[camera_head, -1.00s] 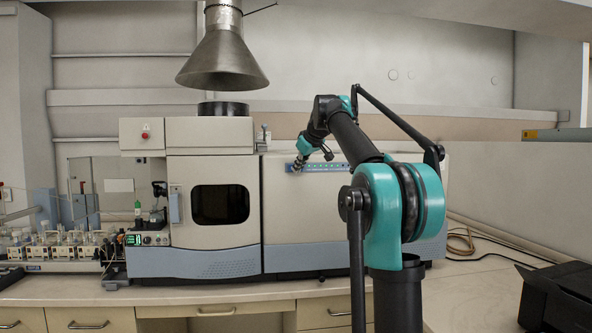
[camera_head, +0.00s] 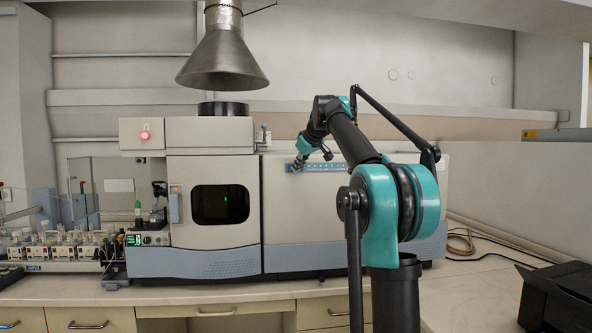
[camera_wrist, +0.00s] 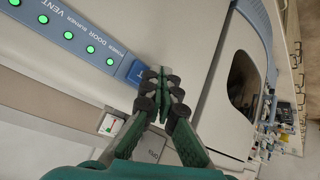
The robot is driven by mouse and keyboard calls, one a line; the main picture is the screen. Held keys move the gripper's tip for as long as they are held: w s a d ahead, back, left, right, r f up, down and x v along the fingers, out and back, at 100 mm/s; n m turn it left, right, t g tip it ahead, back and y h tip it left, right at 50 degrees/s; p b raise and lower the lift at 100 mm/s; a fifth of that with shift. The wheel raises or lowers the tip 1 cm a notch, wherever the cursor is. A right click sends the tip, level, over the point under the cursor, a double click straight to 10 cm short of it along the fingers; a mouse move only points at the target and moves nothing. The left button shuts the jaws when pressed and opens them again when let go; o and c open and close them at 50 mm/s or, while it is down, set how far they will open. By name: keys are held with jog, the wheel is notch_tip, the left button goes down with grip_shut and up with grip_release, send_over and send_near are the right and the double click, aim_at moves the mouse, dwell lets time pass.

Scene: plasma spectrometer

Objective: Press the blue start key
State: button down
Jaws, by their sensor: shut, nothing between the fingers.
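The spectrometer (camera_head: 300,215) is a large grey-beige cabinet with a blue indicator strip (camera_head: 330,167) on its front. The strip also shows in the wrist view (camera_wrist: 75,24), with lit green dots beside labels including VENT, BURNER, DOOR and POWER. My gripper (camera_wrist: 163,90) has its fingers together and empty, with the tips right at the strip's POWER end. In the head view my gripper (camera_head: 296,167) is small, at the strip's left end. Contact cannot be told for certain.
A dark door window (camera_head: 220,204) with a faint green glow is left of the strip. A lit red button (camera_head: 145,135) sits on the upper left box. A metal exhaust hood (camera_head: 222,50) hangs above. Glassware crowds the bench's left; a black box (camera_head: 562,297) stands at right.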

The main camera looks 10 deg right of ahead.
jog(key=shift+s, duration=0.85)
jog(key=shift+s, duration=2.45)
jog(key=shift+f, duration=0.1)
jog(key=s+f+m+g, duration=0.1)
jog(key=s+f, duration=0.4)
jog(key=f, duration=0.5)
jog(key=s+d+f+m+g+h, duration=0.15)
jog(key=s+f, duration=0.35)
jog(key=f, duration=0.6)
jog(key=s+f+m, duration=0.2)
jog(key=s+f, duration=0.4)
jog(key=f, duration=0.4)
jog(key=s+d+f+m+g+h, duration=0.1)
jog(key=s+d+f+m+g, duration=0.1)
jog(key=s+f, duration=2)
jog(key=shift+s+d+f+m, duration=0.15)
jog(key=shift+s+f+m, duration=0.1)
jog(key=shift+s+m, duration=0.45)
